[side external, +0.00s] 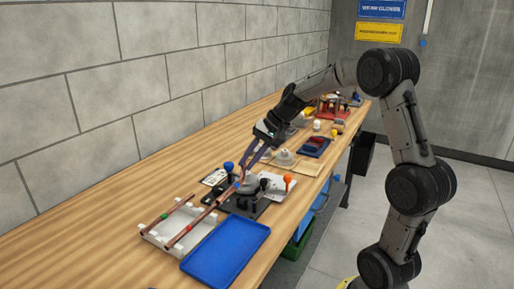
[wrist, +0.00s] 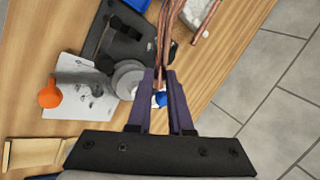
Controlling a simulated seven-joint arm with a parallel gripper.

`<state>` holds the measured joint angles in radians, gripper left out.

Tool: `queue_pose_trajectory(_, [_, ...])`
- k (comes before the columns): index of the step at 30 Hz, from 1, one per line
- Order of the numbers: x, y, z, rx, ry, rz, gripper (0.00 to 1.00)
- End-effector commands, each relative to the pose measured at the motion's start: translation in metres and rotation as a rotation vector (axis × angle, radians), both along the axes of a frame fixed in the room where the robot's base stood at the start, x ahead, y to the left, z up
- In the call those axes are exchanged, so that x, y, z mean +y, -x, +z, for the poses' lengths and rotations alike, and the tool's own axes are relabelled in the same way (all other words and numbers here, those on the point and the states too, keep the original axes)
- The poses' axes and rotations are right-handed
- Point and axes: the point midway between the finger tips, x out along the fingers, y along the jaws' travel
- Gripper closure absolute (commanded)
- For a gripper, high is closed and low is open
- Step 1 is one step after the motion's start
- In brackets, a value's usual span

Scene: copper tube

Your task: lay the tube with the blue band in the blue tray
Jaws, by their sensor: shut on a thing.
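My gripper (side external: 243,174) is shut on a copper tube (wrist: 163,45), whose end passes between the two fingers (wrist: 160,92) in the wrist view. In the side view a small blue mark (side external: 236,186) shows on the tube just below the fingertips, over the bending tool. The held tube slants down toward the white rack and visually runs into the red-banded tube there; I cannot tell whether they touch. The blue tray (side external: 226,252) lies at the front table edge, its visible floor empty. It is right of the rack.
The white rack (side external: 158,240) holds a green-banded tube (side external: 172,212) and a red-banded tube (side external: 187,231). Papers and other items lie farther back.

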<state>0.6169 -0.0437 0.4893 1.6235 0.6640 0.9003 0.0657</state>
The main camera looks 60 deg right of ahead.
Motion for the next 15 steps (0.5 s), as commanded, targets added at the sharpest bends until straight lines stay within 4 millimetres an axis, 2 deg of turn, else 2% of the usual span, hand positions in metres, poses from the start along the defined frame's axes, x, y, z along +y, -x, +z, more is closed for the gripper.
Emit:
queue_pose_trajectory(1, [0.018, 0.007, -0.002, -0.006, -0.001, 0.003, 1.00])
queue_pose_trajectory(6, [0.061, 0.031, -0.016, -0.018, -0.002, 0.003, 1.00])
queue_pose_trajectory(10, [0.084, 0.048, -0.026, -0.024, -0.002, 0.000, 1.00])
queue_pose_trajectory(15, [0.100, 0.062, -0.036, -0.028, 0.000, -0.005, 1.00])
